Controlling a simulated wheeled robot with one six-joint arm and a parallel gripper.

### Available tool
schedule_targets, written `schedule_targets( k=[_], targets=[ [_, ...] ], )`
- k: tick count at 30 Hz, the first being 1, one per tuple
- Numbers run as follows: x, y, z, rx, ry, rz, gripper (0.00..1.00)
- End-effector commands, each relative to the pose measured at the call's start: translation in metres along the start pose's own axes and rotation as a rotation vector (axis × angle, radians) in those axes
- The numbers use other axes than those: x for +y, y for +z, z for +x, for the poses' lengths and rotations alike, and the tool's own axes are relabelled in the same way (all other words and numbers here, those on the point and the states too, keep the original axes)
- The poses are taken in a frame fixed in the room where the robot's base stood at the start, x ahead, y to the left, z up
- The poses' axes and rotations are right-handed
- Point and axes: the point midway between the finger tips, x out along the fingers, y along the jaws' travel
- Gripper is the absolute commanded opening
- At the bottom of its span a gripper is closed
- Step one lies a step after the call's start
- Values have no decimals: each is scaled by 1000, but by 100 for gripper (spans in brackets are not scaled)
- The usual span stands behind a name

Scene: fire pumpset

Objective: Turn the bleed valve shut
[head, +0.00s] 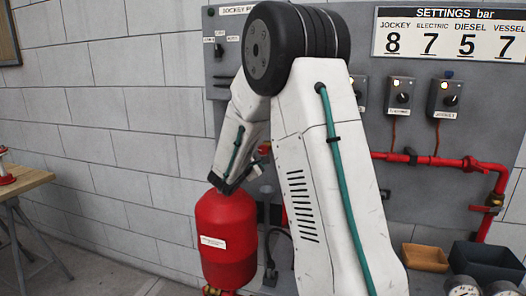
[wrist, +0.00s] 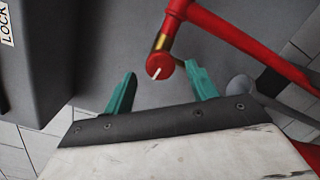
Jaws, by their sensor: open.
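The bleed valve seems to be the small round red knob (wrist: 160,67) with a white line on its face, in the wrist view. It sits on a short brass stem (wrist: 163,40) off a red pipe. My gripper (wrist: 160,74) has two green fingers, open, one on each side of the knob with gaps visible. I cannot tell how deep the knob lies between them. In the head view my arm hides the knob and most of my gripper, which is near the top of the red vessel.
The red vessel (head: 226,240) stands below my arm. A red pipe (head: 430,160) runs along the grey panel, with control boxes (head: 402,95) above it. In the wrist view a grey box (wrist: 40,60) with a "LOCK" label is at left. A table (head: 25,180) stands far left.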

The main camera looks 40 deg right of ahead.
Motion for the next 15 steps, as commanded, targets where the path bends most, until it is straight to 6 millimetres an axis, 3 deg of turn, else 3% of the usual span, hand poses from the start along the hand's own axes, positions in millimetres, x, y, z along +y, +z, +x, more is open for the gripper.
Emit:
schedule_targets(
  k=[6, 15],
  targets=[
    [0, 0, 32, -1, -1, 0, 57],
    [0, 0, 44, 0, -1, 0, 57]
  ],
)
